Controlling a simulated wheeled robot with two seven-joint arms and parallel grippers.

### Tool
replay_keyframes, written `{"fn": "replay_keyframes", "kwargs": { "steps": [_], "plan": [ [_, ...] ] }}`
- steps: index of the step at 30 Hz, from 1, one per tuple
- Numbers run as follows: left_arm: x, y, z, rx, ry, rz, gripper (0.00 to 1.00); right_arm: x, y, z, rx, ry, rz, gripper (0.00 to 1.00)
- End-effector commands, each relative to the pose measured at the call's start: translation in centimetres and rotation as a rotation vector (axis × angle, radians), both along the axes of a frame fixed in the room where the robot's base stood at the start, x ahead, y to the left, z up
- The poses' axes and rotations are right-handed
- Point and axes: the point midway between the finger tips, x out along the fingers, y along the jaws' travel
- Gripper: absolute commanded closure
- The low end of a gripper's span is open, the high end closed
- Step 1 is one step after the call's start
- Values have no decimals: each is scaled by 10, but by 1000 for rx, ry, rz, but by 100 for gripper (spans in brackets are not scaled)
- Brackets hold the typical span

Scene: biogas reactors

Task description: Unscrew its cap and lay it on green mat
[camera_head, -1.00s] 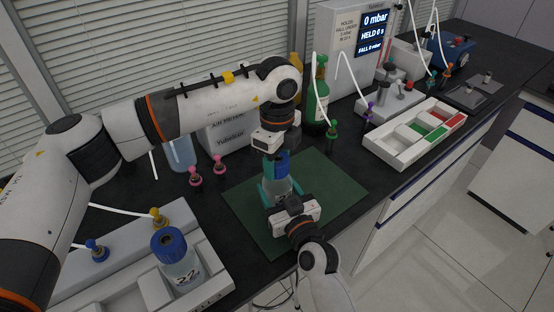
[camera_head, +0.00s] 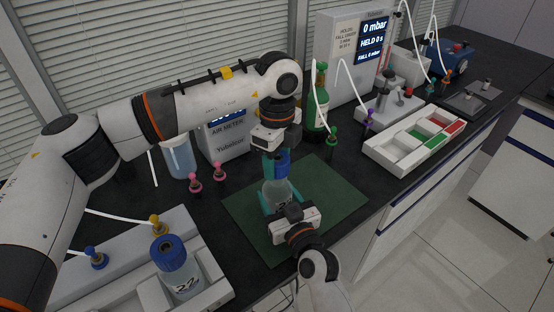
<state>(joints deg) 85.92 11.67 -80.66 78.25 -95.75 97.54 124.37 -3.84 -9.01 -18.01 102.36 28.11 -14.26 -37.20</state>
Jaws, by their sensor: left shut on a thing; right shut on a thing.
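A clear bottle (camera_head: 277,191) stands upright over the green mat (camera_head: 335,190), with a blue cap (camera_head: 282,166) at its top. My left gripper (camera_head: 276,163) comes from above and is shut on the blue cap. My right gripper (camera_head: 280,202) comes from the front and is shut around the bottle's body. The fingers hide much of the bottle and part of the cap. I cannot tell whether the cap still touches the bottle's neck.
Another blue-capped bottle (camera_head: 178,269) stands in the white rack (camera_head: 130,290) at front left. Pink-topped fittings (camera_head: 195,183), a beaker (camera_head: 180,158) and the air meter (camera_head: 226,140) are left of the mat. A green cylinder (camera_head: 317,105) stands behind; a sectioned tray (camera_head: 392,157) lies right. The mat's right side is clear.

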Motion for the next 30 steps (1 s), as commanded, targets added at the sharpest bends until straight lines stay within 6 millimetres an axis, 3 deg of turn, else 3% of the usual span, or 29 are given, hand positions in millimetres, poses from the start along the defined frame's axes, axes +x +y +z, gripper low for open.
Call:
{"fn": "replay_keyframes", "kwargs": {
  "steps": [9,16,17,18,21,30],
  "plan": [
    [1,0,36,-1,-3,0,78,0,0,-1,-1,3,0,100],
    [0,0,38,-1,-1,0,78,0,0,-1,-1,3,0,100],
    [0,0,38,-1,-1,0,78,0,0,-1,-1,3,0,35],
    [0,0,38,-1,-1,0,78,0,0,-1,-1,3,0,28],
    [0,0,38,-1,-1,0,78,0,0,-1,-1,2,0,13],
    [0,0,38,-1,-1,0,78,-1,-1,-1,0,1,0,13]
  ]
}}
